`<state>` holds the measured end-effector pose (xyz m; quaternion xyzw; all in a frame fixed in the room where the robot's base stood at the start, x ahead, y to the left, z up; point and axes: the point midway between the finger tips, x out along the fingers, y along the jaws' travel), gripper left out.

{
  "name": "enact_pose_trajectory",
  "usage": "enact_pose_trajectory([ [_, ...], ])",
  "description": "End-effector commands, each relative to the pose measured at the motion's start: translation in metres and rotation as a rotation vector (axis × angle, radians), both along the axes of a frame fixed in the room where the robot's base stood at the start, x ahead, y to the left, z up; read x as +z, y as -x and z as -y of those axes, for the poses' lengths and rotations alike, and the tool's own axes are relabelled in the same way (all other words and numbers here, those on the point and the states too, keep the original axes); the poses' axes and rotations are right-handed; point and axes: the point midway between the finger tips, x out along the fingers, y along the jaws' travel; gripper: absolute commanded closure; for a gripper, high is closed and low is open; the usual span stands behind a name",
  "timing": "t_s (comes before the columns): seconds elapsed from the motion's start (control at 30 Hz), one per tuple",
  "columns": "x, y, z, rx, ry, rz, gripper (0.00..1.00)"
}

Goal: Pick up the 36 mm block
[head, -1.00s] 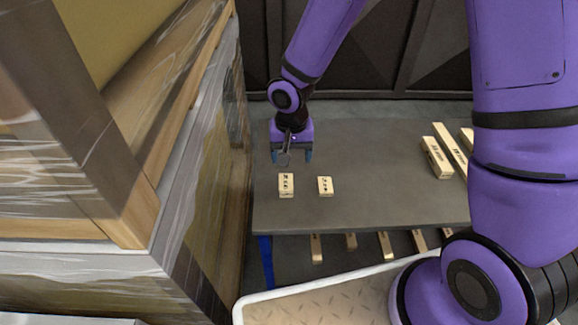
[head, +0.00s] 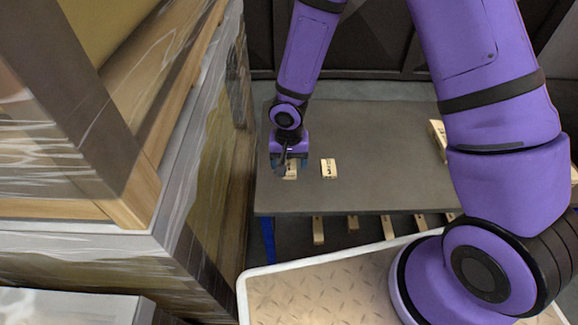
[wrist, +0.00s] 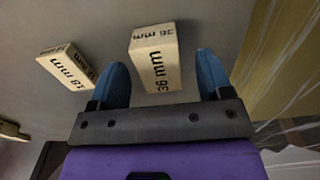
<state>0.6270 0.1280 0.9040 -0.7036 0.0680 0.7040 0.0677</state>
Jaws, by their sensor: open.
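The 36 mm block (wrist: 156,62) is pale wood with black "36 mm" lettering. In the wrist view it lies between and just beyond the blue fingertips of my gripper (wrist: 162,60), with space on both sides. In the head view my gripper (head: 288,163) is over the block (head: 290,173) at the table's left part and partly hides it. My gripper is open and holds nothing. A smaller block marked 18 mm (wrist: 66,65) lies to the left in the wrist view. In the head view this block (head: 328,168) is to the right of my gripper.
The grey table (head: 375,185) is bare between these blocks and the longer wooden blocks (head: 437,138) at right. A plastic-wrapped crate stack (head: 190,170) stands close along the table's left side. Several wooden pieces (head: 318,230) show below the table's front edge.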

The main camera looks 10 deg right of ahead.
Motion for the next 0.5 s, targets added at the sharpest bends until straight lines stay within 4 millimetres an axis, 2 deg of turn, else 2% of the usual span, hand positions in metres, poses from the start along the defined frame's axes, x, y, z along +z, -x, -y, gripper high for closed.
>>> enact_pose_trajectory([
  [0.17,-0.016,0.000,0.000,0.000,0.000,0.000,0.28],
  [0.43,-0.018,0.000,0.000,0.000,-0.001,0.001,0.28],
  [0.5,-0.018,0.000,0.000,0.000,-0.001,0.001,0.44],
])
